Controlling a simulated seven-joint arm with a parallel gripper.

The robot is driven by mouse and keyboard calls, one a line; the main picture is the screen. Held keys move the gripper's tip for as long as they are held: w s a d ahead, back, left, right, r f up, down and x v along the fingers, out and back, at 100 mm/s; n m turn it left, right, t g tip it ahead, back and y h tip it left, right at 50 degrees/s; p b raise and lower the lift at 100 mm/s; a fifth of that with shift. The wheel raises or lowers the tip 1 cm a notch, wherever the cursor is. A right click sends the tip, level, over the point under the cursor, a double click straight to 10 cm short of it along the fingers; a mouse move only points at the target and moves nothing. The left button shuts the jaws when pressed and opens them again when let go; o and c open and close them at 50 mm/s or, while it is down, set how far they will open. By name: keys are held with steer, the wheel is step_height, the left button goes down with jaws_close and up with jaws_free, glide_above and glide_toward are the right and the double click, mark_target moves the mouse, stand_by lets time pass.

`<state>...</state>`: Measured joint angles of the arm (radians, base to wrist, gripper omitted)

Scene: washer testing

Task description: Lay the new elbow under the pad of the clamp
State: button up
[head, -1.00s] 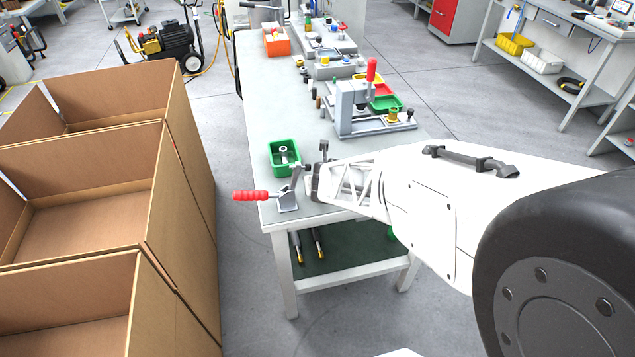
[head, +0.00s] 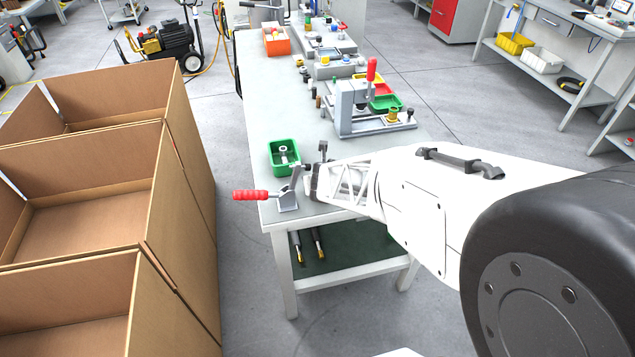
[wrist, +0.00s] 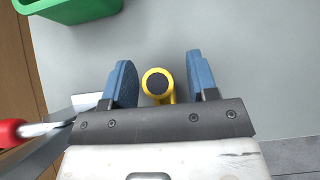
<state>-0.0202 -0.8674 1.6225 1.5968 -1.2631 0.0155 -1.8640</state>
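The clamp (head: 288,200) stands at the near end of the bench, its red handle (head: 250,195) pointing left. In the wrist view the red handle (wrist: 12,132) and a metal rod show at the left edge. I cannot make out the clamp's pad. A yellow piece with a dark round end, seemingly the elbow (wrist: 148,79), is between the blue fingers of my gripper (wrist: 161,82). A gap shows on each side of it, so the fingers are open and apart from it. In the head view my gripper (head: 314,182) is just right of the clamp, its fingertips mostly hidden.
A green bin (head: 272,160) with a pale part in it stands just behind the clamp; it also shows in the wrist view (wrist: 85,8). A grey press fixture (head: 352,122) with a red handle stands farther back on the right. Cardboard boxes (head: 185,200) stand left of the bench.

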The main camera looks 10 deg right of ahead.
steer(key=shift+r, duration=0.15)
steer(key=shift+r, duration=0.15)
steer(key=v, duration=1.1)
steer(key=shift+s+r, duration=0.2)
steer(key=shift+s, duration=0.15)
stand_by(0.5)
